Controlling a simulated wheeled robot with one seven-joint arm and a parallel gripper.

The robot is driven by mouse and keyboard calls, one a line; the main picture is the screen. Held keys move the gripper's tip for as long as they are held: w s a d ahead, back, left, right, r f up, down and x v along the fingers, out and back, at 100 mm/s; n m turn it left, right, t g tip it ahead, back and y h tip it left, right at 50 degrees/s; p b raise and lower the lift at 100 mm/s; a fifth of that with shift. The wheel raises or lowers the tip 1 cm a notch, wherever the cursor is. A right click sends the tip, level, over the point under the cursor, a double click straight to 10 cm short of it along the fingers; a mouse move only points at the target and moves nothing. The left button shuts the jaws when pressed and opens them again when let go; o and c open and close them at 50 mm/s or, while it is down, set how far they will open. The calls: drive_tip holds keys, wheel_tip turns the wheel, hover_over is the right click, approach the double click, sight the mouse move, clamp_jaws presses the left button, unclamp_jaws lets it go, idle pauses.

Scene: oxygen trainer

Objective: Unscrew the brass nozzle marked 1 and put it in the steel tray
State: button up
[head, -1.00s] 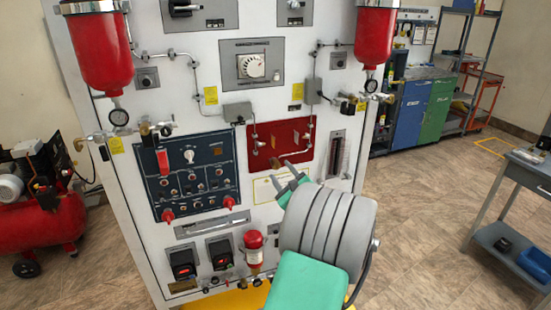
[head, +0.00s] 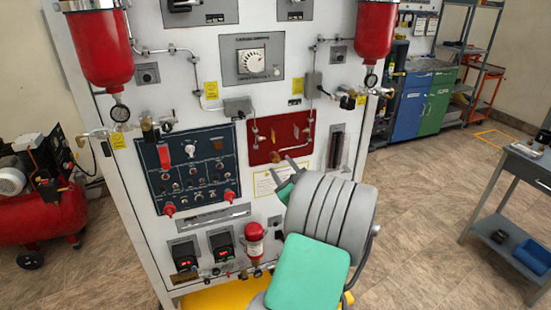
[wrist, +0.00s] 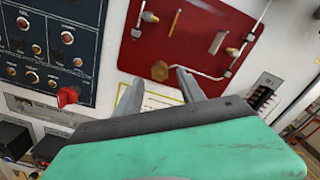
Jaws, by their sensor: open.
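A brass hexagonal fitting (wrist: 159,70) sits at the lower edge of the red panel (wrist: 190,45). It also shows in the head view (head: 276,157). Smaller brass pieces are on the same panel, including one at its upper left (wrist: 150,17) and one at its right (wrist: 232,51). I cannot read a number 1 on any of them. My gripper (wrist: 160,84) is open and empty. Its fingertips are just below the hexagonal fitting in the picture, one to each side; contact does not show. In the head view my gripper (head: 289,174) faces the panel.
A dark blue switch panel (head: 190,170) is left of the red panel. A red cylinder (head: 254,240) stands below. Thin pipework (wrist: 205,73) runs close to the fingers. A grey table (head: 530,165) stands at the far right, with open floor (head: 430,215) before it.

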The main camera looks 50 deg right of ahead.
sight(278, 161)
drive_tip(key=shift+w, duration=0.1)
drive_tip(key=shift+p+x, duration=0.65)
drive_tip(key=shift+x, duration=1.15)
drive_tip(key=shift+d, duration=0.1)
drive_tip(key=shift+c, duration=0.5)
clamp_jaws()
drive_tip(key=shift+f+n+b, duration=0.25)
drive_tip(key=shift+n+b, duration=0.45)
drive_tip(key=shift+b, duration=0.1)
drive_tip(key=shift+r+n+b, duration=0.1)
drive_tip(key=shift+n+b, duration=0.2)
drive_tip(key=shift+n, duration=0.1)
drive_tip(key=shift+r, duration=0.2)
drive_tip(key=shift+v, duration=2.1)
